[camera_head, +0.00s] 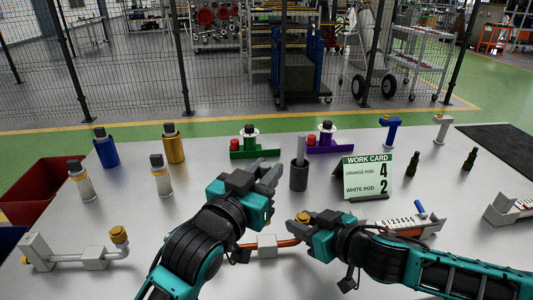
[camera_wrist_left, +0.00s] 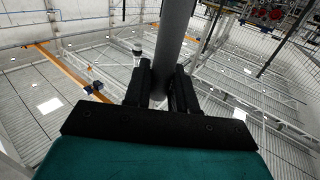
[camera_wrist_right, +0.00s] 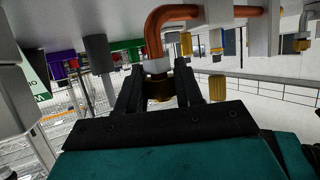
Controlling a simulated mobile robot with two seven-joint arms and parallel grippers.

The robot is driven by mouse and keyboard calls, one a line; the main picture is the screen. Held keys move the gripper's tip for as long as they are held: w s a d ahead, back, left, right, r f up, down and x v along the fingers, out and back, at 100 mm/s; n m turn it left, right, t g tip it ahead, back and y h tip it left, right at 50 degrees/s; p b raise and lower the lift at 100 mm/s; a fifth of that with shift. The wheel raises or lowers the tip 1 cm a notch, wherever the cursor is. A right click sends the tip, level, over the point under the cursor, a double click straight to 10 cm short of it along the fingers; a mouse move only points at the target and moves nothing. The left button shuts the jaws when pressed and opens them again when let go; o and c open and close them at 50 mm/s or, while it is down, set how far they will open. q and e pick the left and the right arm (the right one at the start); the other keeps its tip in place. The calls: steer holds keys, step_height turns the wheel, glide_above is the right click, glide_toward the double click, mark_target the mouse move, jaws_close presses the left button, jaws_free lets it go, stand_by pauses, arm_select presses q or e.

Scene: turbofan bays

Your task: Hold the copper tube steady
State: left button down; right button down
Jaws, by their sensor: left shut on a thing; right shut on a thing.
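The copper tube (camera_head: 286,242) runs low across the front of the table through a pale grey block (camera_head: 267,245). Its bent end shows in the right wrist view (camera_wrist_right: 158,32), with a pale collar and a brass nut (camera_wrist_right: 160,88) at its tip. My right gripper (camera_head: 303,218) is shut on this fitted end, with a finger on each side. My left gripper (camera_head: 266,180) is raised above and left of it, shut on a plain grey rod (camera_wrist_left: 173,45). The rod stands out between its fingers. My left arm hides part of the tube's left side.
A dark grey cup (camera_head: 299,176) with a rod in it stands just beyond my left gripper. The work card (camera_head: 367,176) stands to its right. A grey pipe fixture (camera_head: 95,257) is at front left.

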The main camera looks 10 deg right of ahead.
arm_select(q)
steer(key=f, duration=0.2)
steer(key=w+f, duration=0.1)
steer(key=shift+a+f, duration=0.25)
steer(key=shift+f, duration=0.15)
steer(key=shift+s+d, duration=0.35)
steer(key=shift+d, duration=0.1)
stand_by(0.4)
steer(key=shift+f, duration=0.4)
